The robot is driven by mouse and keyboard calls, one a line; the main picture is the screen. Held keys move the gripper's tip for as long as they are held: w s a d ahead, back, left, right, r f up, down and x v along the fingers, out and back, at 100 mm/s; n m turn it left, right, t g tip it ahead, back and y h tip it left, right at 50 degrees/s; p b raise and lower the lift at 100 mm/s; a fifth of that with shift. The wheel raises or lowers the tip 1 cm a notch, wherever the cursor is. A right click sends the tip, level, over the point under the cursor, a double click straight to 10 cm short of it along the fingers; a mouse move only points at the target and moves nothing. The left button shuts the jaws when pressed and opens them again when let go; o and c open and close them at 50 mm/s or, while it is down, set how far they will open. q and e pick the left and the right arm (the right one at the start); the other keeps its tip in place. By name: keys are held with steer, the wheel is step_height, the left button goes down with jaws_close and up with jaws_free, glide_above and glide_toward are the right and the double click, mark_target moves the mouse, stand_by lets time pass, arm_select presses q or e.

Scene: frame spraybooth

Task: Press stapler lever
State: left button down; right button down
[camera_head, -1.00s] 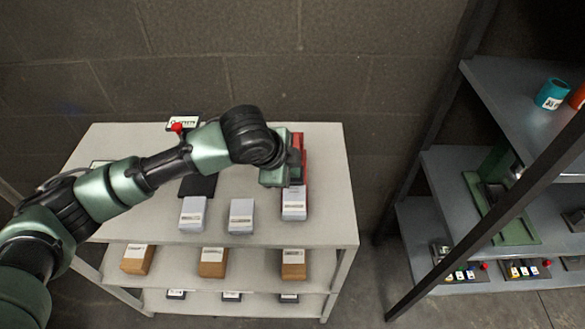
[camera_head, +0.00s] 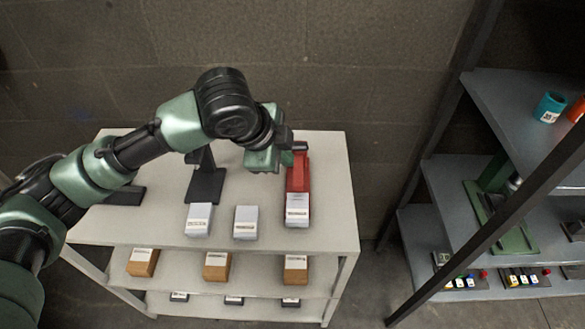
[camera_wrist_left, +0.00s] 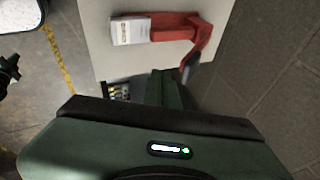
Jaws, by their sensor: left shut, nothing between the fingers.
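The red stapler (camera_head: 299,180) stands at the right side of the light table's top, with a white labelled block (camera_head: 297,211) at its front end. In the left wrist view the stapler (camera_wrist_left: 172,27) lies across the top, and its raised red lever (camera_wrist_left: 205,38) ends in a dark grip (camera_wrist_left: 190,66). My left gripper (camera_head: 276,156) is shut and empty, just left of the stapler's rear end and close to the lever. I cannot tell whether it touches. Its fingers show in the wrist view (camera_wrist_left: 163,88). My right gripper is not in view.
Two more white labelled blocks (camera_head: 199,219) (camera_head: 245,222) stand on the table top (camera_head: 275,240), with a black stand (camera_head: 205,185) behind. A dark shelf rack (camera_head: 510,85) stands to the right; a wall is behind.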

arm_select(q)
steer(key=v, duration=0.3)
steer(key=shift+w+d, duration=0.1)
stand_by(0.7)
